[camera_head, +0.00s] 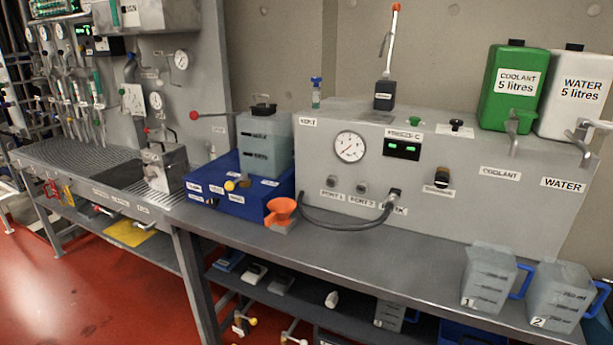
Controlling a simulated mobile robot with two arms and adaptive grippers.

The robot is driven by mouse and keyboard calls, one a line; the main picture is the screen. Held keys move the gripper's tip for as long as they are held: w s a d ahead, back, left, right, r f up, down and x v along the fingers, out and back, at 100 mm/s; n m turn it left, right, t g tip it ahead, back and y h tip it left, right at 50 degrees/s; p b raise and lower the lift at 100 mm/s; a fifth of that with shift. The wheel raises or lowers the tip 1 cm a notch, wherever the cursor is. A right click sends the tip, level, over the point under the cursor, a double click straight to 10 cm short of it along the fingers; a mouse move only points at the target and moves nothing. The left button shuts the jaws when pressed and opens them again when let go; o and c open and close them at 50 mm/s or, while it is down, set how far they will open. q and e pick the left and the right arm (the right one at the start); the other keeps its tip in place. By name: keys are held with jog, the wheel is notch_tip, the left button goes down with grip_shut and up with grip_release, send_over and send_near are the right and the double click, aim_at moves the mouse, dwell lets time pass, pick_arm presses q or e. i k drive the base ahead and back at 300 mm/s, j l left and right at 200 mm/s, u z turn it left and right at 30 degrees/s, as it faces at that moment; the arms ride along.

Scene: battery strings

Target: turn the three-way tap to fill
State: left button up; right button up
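A blue box (220,193) stands on the bench and bears a translucent grey tank (264,146). A small tap with a yellow knob (230,186) sticks out at the front of the blue box; it looks like the three-way tap. White labels lie around it on the box, too small to read. I cannot tell which label the tap points to. A lever with a red ball (195,115) reaches out left of the tank. Neither of my grippers is in view.
An orange funnel (281,209) stands right of the blue box. A grey panel housing (460,215) with a gauge (350,147) and a black hose (345,226) is behind. Two jugs (489,280) (557,296) stand at the right front. The bench top (385,263) between is clear.

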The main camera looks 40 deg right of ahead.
aim_at(229, 185)
jog(key=z, duration=0.95)
